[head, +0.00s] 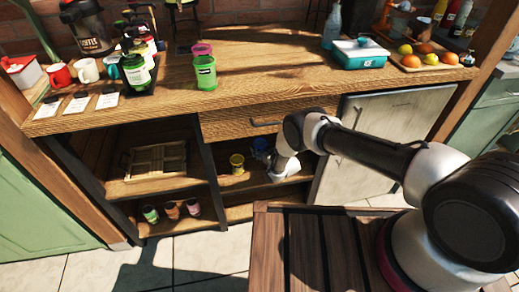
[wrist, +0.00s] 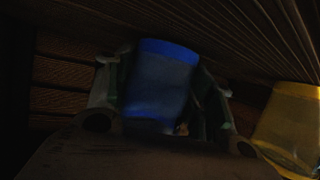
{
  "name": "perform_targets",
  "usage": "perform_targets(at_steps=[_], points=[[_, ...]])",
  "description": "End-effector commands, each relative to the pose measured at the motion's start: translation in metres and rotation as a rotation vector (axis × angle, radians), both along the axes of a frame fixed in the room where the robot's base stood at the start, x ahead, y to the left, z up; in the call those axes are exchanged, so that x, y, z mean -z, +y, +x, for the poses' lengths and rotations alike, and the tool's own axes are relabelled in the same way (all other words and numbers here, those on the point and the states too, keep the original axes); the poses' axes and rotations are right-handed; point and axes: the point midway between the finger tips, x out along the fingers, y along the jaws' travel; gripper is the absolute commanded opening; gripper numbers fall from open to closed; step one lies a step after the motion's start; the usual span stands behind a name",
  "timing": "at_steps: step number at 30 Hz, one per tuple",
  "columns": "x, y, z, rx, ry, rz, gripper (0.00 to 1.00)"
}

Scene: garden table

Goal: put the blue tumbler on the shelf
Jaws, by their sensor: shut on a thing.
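The blue tumbler (head: 260,144) is inside the open shelf compartment under the drawer, largely hidden by my arm in the head view. In the wrist view the blue tumbler (wrist: 160,85) stands between the two fingers of my gripper (wrist: 168,110), which is shut on it. The picture is dark, and I cannot tell whether its base touches the board. The shelf (head: 233,185) is the wooden board of this compartment. My gripper's fingers are hidden in the head view.
A yellow tumbler (head: 237,164) stands on the shelf beside the blue one; it also shows at the right in the wrist view (wrist: 290,130). A drawer (head: 230,123) is just above. A grey cabinet door (head: 380,125) is to the right. A wooden crate (head: 155,160) sits in the left compartment.

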Motion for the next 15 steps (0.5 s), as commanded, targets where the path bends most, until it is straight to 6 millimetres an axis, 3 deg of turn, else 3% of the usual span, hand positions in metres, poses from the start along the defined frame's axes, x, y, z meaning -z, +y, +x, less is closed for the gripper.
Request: perform_targets(at_steps=[5, 6, 9, 15], points=[[0.0028, -0.0003, -0.0002, 0.0, 0.001, -0.001, 0.24], [0.0033, -0.0001, 0.0001, 0.0, 0.001, -0.001, 0.55], [0.0028, -0.0001, 0.0002, 0.0, 0.001, -0.001, 0.73], [0.0028, -0.0001, 0.0002, 0.0, 0.001, -0.001, 0.75]])
